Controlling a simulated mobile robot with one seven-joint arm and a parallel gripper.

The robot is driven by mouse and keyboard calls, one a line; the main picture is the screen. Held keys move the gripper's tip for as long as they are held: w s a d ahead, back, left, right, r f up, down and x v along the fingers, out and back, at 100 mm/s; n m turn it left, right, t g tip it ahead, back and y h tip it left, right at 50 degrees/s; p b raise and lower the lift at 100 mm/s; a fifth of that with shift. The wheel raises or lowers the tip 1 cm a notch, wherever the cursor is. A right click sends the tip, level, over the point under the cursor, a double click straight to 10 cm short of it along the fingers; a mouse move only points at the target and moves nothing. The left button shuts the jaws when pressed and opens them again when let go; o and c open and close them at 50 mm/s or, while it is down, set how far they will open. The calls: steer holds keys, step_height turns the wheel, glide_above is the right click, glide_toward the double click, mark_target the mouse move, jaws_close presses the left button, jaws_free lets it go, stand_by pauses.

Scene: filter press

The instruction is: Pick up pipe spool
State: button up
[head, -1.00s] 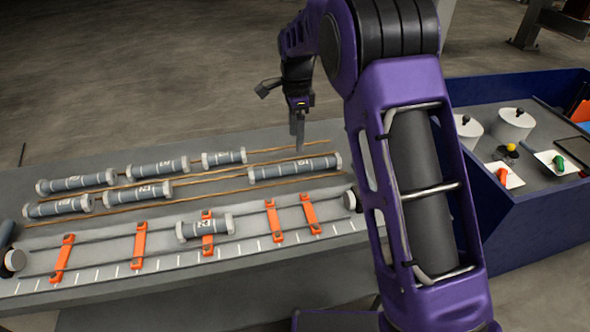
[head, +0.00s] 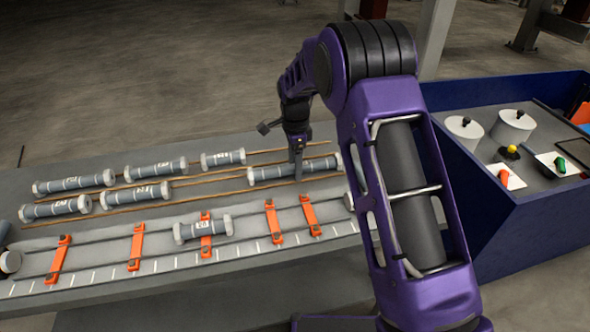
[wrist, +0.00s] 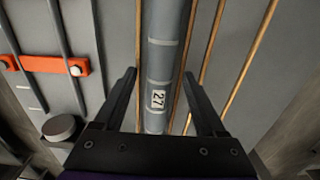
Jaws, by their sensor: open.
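A long grey pipe spool (head: 270,174) with pale end flanges lies on the wooden strips at the right of the grey table. In the wrist view the spool (wrist: 162,50) bears a label reading 27 and runs between the two fingers. My gripper (head: 298,172) points down at the spool's middle in the head view. Its fingers (wrist: 160,82) stand apart, one on each side of the spool, with a gap visible on both sides. How deep the fingertips reach beside the spool is hard to tell.
Several shorter spools (head: 75,183) lie on the strips to the left. One spool (head: 203,229) sits on the front rails, among orange brackets (head: 273,222). A blue-walled console (head: 510,220) with levers and white cylinders stands at the right.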

jaws_close()
stand_by(0.3)
